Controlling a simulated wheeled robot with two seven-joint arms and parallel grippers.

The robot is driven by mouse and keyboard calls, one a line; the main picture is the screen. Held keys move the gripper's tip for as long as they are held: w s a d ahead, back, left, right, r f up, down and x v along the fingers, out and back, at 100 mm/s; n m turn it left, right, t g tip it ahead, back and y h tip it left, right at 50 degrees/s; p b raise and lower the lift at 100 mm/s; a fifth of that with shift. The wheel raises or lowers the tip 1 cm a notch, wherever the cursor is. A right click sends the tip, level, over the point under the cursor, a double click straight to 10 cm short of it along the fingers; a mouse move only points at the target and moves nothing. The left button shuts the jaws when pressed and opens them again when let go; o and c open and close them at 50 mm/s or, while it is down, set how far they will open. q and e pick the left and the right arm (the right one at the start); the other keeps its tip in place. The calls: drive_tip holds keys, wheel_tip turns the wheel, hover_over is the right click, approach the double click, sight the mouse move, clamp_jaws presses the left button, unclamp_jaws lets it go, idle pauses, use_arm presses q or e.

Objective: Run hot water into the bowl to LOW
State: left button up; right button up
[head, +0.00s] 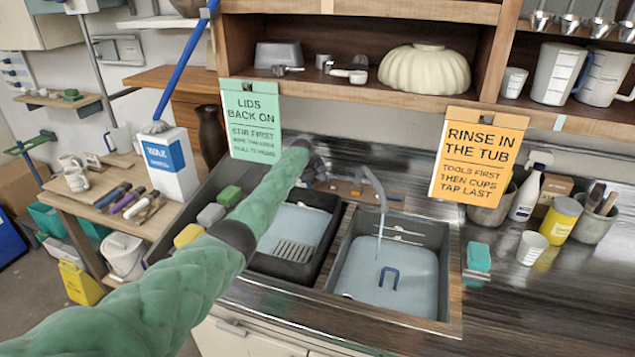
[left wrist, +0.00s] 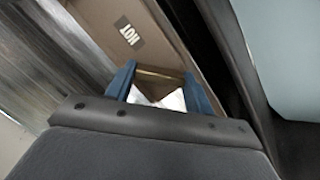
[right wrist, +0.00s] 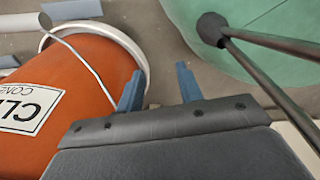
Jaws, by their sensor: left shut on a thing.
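The sink bowl (head: 343,262) on the right holds pale blue water (head: 410,283), with a blue U-shaped thing (head: 388,276) in it. White marks (head: 403,232) show on its back wall; their lettering is too small to read. The grey tap (head: 372,184) arches over the bowl, and a thin stream runs down from its spout. My left gripper (head: 318,166) is at the ledge behind the sinks, left of the tap. In the left wrist view it is shut on a brass-coloured piece (left wrist: 160,74) beside a HOT label (left wrist: 130,34). My right gripper (right wrist: 160,87) is open and empty.
A dark tub (head: 292,265) with water adjoins the bowl on the left. Two sign cards (head: 252,120) (head: 478,152) hang from the shelf above. A teal sponge (head: 478,257) lies right of the bowl. An orange bucket (right wrist: 85,75) stands close to my right gripper.

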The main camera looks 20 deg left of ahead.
drive_tip(key=shift+w+a, duration=0.1)
drive_tip(key=shift+w, duration=0.1)
idle(0.3)
use_arm(q)
drive_tip(key=o, duration=1)
use_arm(e)
drive_tip(key=shift+w+a+r, duration=0.1)
use_arm(q)
drive_tip(key=shift+r, duration=0.1)
